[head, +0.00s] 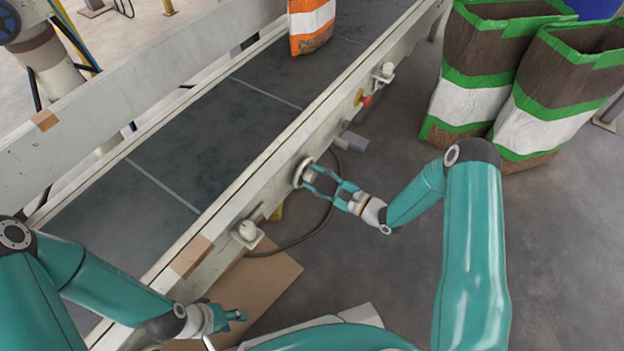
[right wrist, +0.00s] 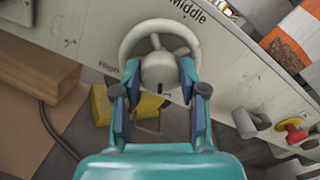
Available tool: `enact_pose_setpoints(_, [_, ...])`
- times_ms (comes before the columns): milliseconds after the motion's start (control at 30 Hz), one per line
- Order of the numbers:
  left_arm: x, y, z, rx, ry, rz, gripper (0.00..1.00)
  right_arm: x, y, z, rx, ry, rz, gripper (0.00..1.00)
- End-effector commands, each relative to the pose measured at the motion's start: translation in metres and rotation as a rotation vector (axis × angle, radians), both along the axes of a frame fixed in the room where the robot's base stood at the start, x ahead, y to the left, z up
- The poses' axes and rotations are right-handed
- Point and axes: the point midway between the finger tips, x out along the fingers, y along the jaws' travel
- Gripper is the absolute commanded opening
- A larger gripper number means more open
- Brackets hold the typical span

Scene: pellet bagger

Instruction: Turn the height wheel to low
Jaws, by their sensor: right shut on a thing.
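The height wheel (head: 301,171) is a pale round handwheel on the near side rail of the conveyor. In the right wrist view the height wheel (right wrist: 127,40) shows its rim, spokes and a grey hub (right wrist: 160,72). The word "Middle" is printed above it to the right, and a partly hidden word, perhaps "Height", is at its left. My right gripper (head: 308,178) has its fingers on either side of the hub and is shut on it. My left gripper (head: 238,315) hangs low at the front, away from the wheel; its finger gap is unclear.
The conveyor belt (head: 190,150) runs diagonally, with an orange and white bag (head: 311,22) at its far end. A red button (head: 366,100) is on the rail. Filled green-and-white bags (head: 545,105) stand at right. Cardboard (head: 262,277) and a cable (head: 300,242) lie on the floor.

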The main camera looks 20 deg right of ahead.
Motion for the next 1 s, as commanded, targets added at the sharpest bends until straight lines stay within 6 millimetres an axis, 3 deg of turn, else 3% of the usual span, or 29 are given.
enact_pose_setpoints(667, [0.0000, 0.0000, 0.0001, 0.000, 0.000, 0.000, 0.40, -0.0016, 0.0006, -0.0050, 0.056, 0.059, 0.001, 0.07])
enact_pose_setpoints(700, [0.0000, -0.0001, 0.0001, 0.000, 0.000, 0.000, 0.40, -0.0016, 0.0008, -0.0050, 0.056, 0.060, 0.001, 0.47])
enact_pose_setpoints(833, [0.0000, 0.0000, 0.0002, 0.000, 0.000, 0.000, 0.40, -0.0012, 0.0009, -0.0041, 0.055, 0.056, 0.002, 0.68])
enact_pose_setpoints(1000, [0.0000, 0.0000, 0.0004, 0.000, 0.000, 0.000, 0.40, -0.0006, 0.0008, -0.0025, 0.055, 0.052, 0.002, 0.68])
